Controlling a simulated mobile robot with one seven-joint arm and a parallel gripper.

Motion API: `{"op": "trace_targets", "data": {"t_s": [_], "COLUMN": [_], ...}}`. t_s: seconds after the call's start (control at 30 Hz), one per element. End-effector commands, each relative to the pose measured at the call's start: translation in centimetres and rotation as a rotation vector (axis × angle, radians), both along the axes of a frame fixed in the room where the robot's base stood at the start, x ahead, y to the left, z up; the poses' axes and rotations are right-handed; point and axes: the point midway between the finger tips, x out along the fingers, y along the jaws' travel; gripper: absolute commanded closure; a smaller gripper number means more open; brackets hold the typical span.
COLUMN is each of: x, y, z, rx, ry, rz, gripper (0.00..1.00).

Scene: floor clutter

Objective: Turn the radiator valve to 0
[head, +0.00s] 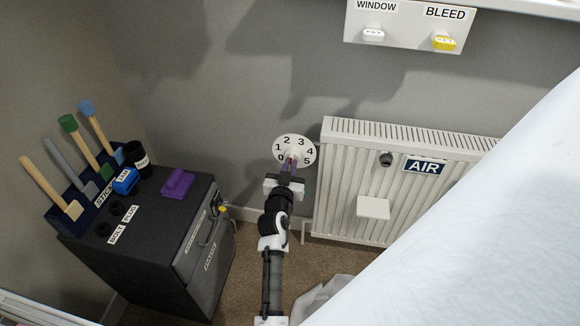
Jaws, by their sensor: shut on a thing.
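The radiator valve (295,143) is a round white dial with black numbers 0 to 5. It is on the grey wall, just left of the white radiator (345,133). The 0 is at its lower left and the 5 at its lower right. My gripper (290,166) reaches up from below to the lower middle of the dial and is shut on the valve's knob. My gripper hides most of the knob, so I cannot tell which number it points to.
A dark cabinet (150,235) stands at the left, with a purple block (177,183) and a rack of brushes on top. A white panel (405,28) with WINDOW and BLEED labels is above. A large white surface (480,230) blocks the lower right.

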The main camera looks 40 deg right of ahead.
Motion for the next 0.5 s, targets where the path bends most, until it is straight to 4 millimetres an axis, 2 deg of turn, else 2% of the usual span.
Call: {"op": "trace_targets", "data": {"t_s": [0.5], "x": [0.09], "y": [0.13], "z": [0.08], "rx": [-0.320], "ry": [0.376], "rz": [0.001], "gripper": [1.00]}}
